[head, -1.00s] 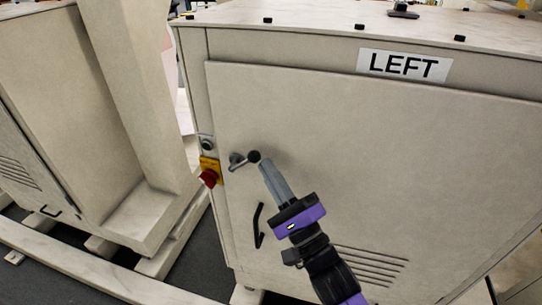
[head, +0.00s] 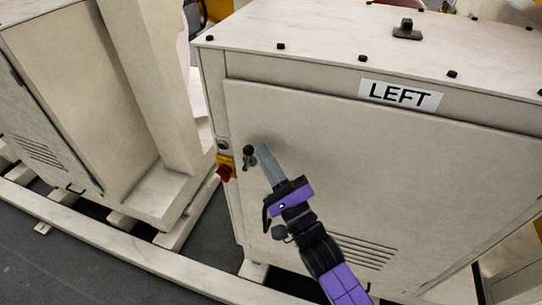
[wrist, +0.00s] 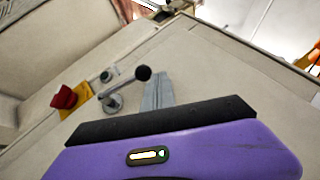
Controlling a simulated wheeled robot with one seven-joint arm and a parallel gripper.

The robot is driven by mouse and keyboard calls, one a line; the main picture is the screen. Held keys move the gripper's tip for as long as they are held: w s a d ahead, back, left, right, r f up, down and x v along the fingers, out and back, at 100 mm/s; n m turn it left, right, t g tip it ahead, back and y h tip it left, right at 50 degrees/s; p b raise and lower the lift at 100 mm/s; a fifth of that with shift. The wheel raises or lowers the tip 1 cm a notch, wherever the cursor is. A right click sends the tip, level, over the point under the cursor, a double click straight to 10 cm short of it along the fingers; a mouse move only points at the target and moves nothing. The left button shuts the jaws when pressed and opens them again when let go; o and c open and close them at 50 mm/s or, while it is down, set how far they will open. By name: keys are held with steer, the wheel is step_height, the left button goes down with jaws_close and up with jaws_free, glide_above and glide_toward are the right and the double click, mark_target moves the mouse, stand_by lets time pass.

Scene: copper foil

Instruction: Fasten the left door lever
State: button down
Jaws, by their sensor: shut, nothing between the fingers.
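The left door lever (head: 249,161) is a short metal handle with a black ball knob, near the left edge of the door marked LEFT (head: 401,95). In the head view its knob stands above its pivot. My gripper (head: 262,149) is shut and empty, with its grey fingertips just right of the knob. In the wrist view the lever (wrist: 124,90) slants up and right to its knob, and the shut fingers (wrist: 157,90) are beside the knob on the right. I cannot tell whether they touch it.
A red stop button (head: 225,172) on a yellow plate sits left of the lever, below a small round lock (head: 222,145). A dark door handle (head: 266,214) is below, partly beside my wrist. A second cabinet (head: 75,80) stands at the left, with dark floor between.

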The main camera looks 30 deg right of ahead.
steer(key=shift+w+a+r+p, duration=0.3)
steer(key=shift+w+a+r, duration=0.15)
steer(key=shift+w+a, duration=0.1)
steer(key=shift+a, duration=0.1)
stand_by(0.6)
steer(key=b+v, duration=0.2)
steer(key=v, duration=0.5)
steer(key=shift+s+f+b, duration=0.2)
steer(key=shift+s+b, duration=0.1)
steer(key=shift+b, duration=0.05)
stand_by(0.5)
